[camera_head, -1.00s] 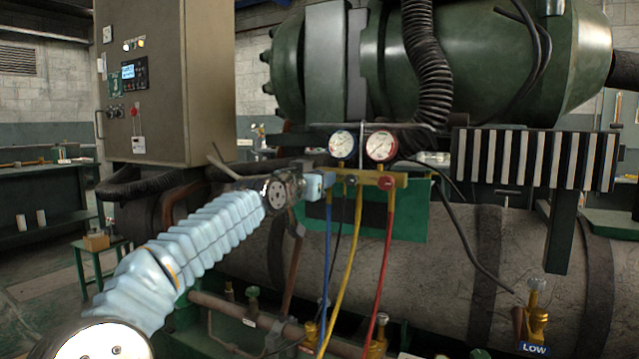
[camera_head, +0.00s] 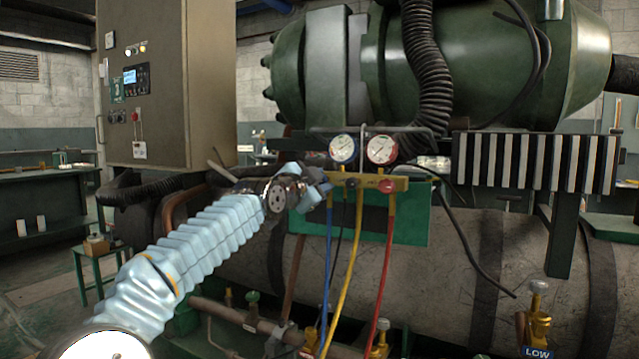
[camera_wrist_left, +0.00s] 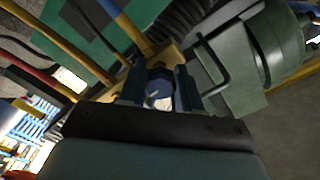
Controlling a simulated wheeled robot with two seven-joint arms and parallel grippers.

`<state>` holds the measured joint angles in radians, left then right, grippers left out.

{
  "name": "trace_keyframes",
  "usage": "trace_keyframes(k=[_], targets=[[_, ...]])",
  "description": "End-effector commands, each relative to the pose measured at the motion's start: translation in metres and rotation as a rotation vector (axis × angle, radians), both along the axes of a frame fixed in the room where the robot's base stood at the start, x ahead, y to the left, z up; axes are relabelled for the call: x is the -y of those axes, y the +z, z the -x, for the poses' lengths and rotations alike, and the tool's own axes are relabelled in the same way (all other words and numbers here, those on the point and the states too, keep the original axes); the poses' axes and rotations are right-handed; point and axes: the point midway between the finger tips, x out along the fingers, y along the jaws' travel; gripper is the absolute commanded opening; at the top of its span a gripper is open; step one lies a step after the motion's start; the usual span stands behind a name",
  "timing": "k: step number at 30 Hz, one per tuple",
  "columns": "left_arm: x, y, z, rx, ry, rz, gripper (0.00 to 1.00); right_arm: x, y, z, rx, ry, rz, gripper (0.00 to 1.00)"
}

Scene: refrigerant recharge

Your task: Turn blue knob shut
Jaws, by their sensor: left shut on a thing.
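The gauge manifold (camera_head: 365,182) is a yellow bar with a blue-rimmed gauge (camera_head: 342,149) and a red-rimmed gauge (camera_head: 381,149) above it. My left gripper (camera_head: 318,187) is at the manifold's left end, shut on the blue knob. The head view hides the knob behind the fingers. In the left wrist view the blue knob (camera_wrist_left: 159,88) sits between the two fingers, against the yellow manifold (camera_wrist_left: 172,55). A red knob (camera_head: 388,186) is on the manifold's right part. My right gripper is not in view.
Blue (camera_head: 328,255), yellow (camera_head: 345,270) and red (camera_head: 385,270) hoses hang below the manifold. A green panel (camera_head: 415,215) is behind them. A grey control cabinet (camera_head: 165,80) stands left; a brass valve marked LOW (camera_head: 537,320) is lower right.

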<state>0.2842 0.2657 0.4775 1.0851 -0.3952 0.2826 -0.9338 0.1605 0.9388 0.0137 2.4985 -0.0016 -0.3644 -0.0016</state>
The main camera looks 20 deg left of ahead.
Motion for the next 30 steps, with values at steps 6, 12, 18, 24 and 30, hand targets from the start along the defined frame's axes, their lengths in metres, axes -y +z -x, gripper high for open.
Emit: trace_keyframes(k=[6, 12, 18, 24, 30], targets=[[-0.0001, -0.0019, -0.0005, 0.0, 0.0, -0.05, 0.03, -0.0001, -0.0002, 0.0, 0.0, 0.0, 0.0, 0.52], [-0.0001, -0.002, -0.0005, 0.0, 0.0, -0.062, 0.03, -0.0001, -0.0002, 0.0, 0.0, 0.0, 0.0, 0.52], [0.0001, -0.002, -0.0005, 0.0, 0.0, -0.061, 0.03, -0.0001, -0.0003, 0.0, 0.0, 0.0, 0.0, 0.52], [0.0001, -0.0016, -0.0004, 0.001, 0.0, -0.06, 0.53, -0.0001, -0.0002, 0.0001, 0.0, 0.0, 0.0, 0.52], [0.0, -0.0008, -0.0002, 0.003, -0.001, -0.06, 0.59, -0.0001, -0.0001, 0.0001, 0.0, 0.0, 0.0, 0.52]])
